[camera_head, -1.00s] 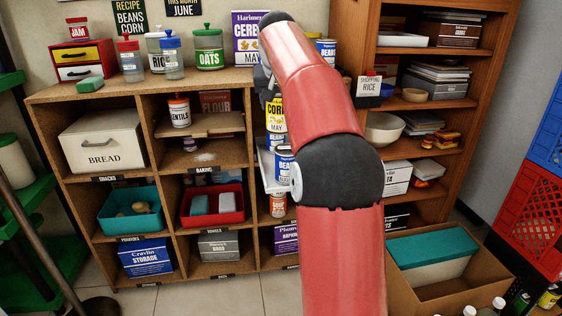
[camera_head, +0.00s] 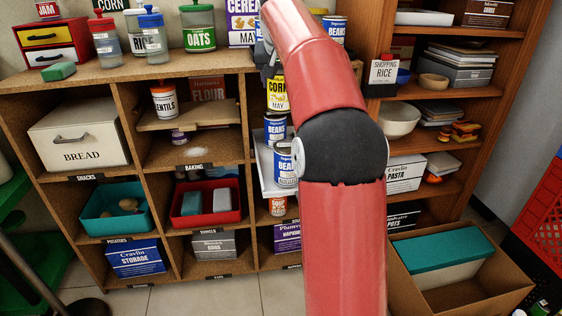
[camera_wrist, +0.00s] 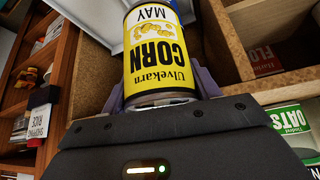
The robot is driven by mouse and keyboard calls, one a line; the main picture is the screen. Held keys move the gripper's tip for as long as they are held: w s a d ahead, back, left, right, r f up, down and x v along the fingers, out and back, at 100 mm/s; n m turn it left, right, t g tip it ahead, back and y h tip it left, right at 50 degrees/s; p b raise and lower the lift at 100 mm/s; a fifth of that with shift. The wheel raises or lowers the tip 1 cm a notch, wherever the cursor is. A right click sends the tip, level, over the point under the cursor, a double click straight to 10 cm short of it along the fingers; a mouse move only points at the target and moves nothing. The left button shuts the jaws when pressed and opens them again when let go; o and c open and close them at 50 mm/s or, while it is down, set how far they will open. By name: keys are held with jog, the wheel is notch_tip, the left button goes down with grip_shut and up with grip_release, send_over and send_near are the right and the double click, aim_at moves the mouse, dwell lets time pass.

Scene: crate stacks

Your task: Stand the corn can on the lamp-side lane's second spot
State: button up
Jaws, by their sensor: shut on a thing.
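The corn can (camera_head: 278,93) is yellow with a black band and sits between my gripper's fingers, upright in the head view. In the wrist view the corn can (camera_wrist: 158,50) fills the middle, its label upside down. My gripper (camera_wrist: 160,88) is shut on it, a finger on each side. In the head view my gripper (camera_head: 268,68) is partly hidden by my red arm. Below the can, blue beans cans (camera_head: 275,128) stand in a bay with a white tray (camera_head: 268,180). I cannot tell a gap between the corn can and these cans. No lamp shows.
The wooden shelf unit's top holds an oats jar (camera_head: 198,40) and a cereal box (camera_head: 242,22) near my gripper. A lentils jar (camera_head: 165,102) stands in the bay to the left. A brown bookcase (camera_head: 372,150) rises at the right. An open carton (camera_head: 470,295) lies low at the right.

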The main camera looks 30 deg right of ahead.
aim_at(280, 110)
notch_tip(280, 110, down, 6)
jog(key=b, duration=0.5)
jog(key=shift+f, duration=0.1)
notch_tip(280, 110, down, 9)
jog(key=b, duration=0.4)
jog(key=shift+f, duration=0.2)
jog(key=shift+f, duration=0.15)
jog(key=o, duration=1.3)
jog(key=shift+c, duration=0.2)
jog(key=shift+s+r, duration=0.2)
jog(key=shift+r, duration=0.25)
jog(key=p+v, duration=0.2)
jog(key=v, duration=0.9)
jog(key=shift+a, duration=0.15)
